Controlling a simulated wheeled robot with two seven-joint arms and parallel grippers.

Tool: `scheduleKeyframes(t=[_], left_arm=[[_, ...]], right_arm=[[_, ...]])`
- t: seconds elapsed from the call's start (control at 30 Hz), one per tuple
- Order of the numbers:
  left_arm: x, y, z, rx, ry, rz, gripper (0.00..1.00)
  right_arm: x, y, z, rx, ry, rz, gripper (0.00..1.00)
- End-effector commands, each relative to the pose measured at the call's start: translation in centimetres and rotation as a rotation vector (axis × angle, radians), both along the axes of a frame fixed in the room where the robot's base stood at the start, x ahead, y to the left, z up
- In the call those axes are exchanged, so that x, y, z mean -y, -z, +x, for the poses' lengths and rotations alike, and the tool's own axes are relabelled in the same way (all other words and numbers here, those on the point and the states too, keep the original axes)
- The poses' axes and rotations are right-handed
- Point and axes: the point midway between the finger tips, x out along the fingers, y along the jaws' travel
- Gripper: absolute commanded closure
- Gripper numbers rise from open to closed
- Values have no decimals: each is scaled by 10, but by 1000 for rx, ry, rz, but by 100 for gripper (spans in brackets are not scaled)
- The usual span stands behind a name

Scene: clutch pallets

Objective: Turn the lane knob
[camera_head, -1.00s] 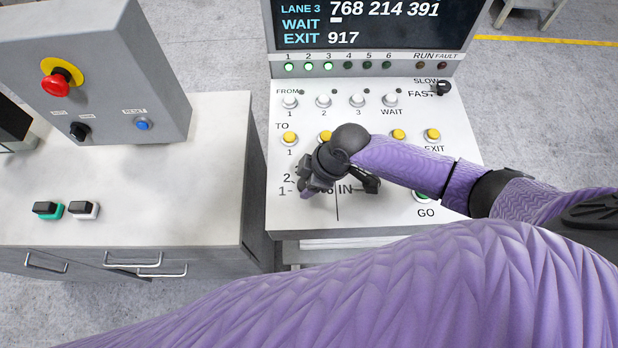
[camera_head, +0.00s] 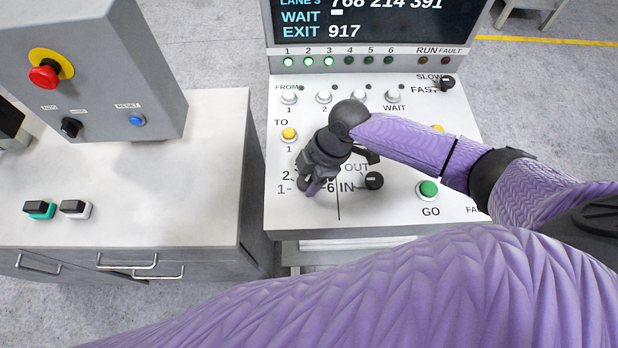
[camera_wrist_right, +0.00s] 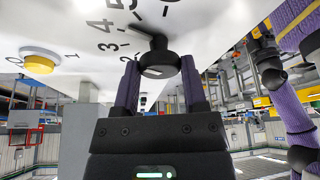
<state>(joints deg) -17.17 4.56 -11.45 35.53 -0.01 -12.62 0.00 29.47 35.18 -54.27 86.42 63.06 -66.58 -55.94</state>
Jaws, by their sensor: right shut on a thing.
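The lane knob (camera_wrist_right: 158,60) is a dark round knob on the white panel, with a ring of numbers around it in the right wrist view. My right gripper (camera_head: 311,187) reaches down onto it at the panel's lower left. Its two purple fingers (camera_wrist_right: 160,78) stand on either side of the knob and are shut on it. In the head view the hand hides most of the knob and part of its scale. The exact number it points at is unclear. My left gripper is in neither view.
The IN/OUT knob (camera_head: 374,181) sits close to the right of the gripper, with the green GO button (camera_head: 428,189) beyond. A yellow button (camera_head: 289,134) and white buttons (camera_head: 289,97) lie above. A screen (camera_head: 385,22) stands behind. A grey control box (camera_head: 105,70) rises at left.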

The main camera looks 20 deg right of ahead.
Motion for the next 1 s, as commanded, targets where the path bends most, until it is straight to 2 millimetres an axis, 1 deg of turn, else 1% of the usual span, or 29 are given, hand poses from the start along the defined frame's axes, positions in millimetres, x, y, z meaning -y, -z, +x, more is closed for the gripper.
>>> scheduleKeyframes(t=[0.03, 0.1, 0.6, 0.8, 1.0], left_arm=[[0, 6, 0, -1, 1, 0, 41], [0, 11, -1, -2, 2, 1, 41], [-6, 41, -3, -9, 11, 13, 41], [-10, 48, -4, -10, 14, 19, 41], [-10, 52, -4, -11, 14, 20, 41]], right_arm=[[0, 3, 1, 2, -39, 1, 100], [0, 3, 2, 3, -107, 0, 100], [-1, 2, 4, 2, -555, 0, 100], [-2, 1, 4, 2, -686, 0, 100], [-2, 1, 4, 0, -768, -1, 100]])
